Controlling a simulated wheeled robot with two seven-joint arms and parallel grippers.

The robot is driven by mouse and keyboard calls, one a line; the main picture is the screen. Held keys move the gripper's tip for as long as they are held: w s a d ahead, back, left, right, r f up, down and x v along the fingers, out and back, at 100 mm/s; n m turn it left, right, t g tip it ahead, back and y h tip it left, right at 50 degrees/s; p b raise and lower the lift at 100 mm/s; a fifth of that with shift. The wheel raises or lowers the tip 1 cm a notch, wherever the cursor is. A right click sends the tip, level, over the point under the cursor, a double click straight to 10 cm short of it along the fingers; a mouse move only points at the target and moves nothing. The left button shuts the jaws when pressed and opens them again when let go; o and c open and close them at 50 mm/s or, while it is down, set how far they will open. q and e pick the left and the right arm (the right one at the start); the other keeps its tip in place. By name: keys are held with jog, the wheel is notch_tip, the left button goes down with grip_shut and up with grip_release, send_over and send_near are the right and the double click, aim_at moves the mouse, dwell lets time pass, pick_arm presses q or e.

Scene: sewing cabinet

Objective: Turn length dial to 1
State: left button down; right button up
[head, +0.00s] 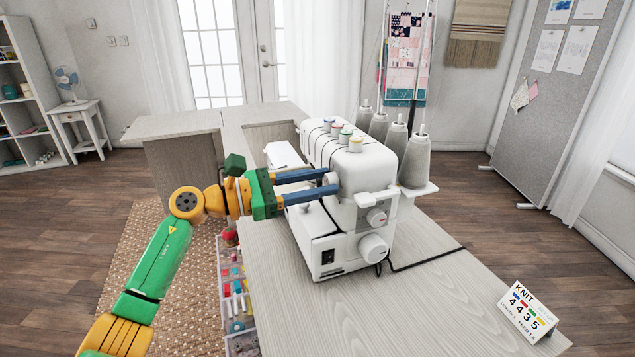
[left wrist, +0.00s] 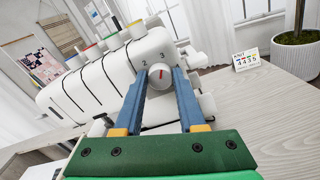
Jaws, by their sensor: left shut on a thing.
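The white serger sewing machine (head: 345,170) stands on the table. In the left wrist view, a small round white dial (left wrist: 160,76) with a red pointer line sits on its side, with the printed numbers 2 and 3 above it. A number 1 is not visible. My left gripper (head: 333,184) reaches in from the left; in the left wrist view its blue fingers (left wrist: 160,86) close on the dial from both sides. In the head view this dial is hidden by the fingers. My right gripper is not in view.
A KNIT settings card (head: 527,312) stands at the table's front right. The tabletop (head: 400,310) in front is clear.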

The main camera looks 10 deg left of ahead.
pick_arm(q)
jog(key=shift+n, duration=0.3)
jog(key=n+p, duration=0.2)
jog(key=n, duration=0.3)
jog(key=shift+p, duration=0.4)
jog(key=n+p, duration=0.4)
jog(key=n, duration=0.2)
jog(key=n+p, duration=0.3)
jog(key=n, duration=0.3)
jog(key=shift+f+n+p, duration=0.1)
jog(key=shift+n+p, duration=0.2)
jog(key=shift+p, duration=0.05)
jog(key=n+p, duration=0.1)
jog(key=n, duration=0.2)
jog(key=shift+f+p, duration=0.1)
jog(key=shift+p, duration=0.2)
jog(key=shift+f+n+p, duration=0.1)
jog(key=shift+n+p, duration=0.35)
jog(key=shift+n, duration=0.75)
jog(key=c, duration=0.5)
grip_release()
jog(key=shift+w+a, duration=0.1)
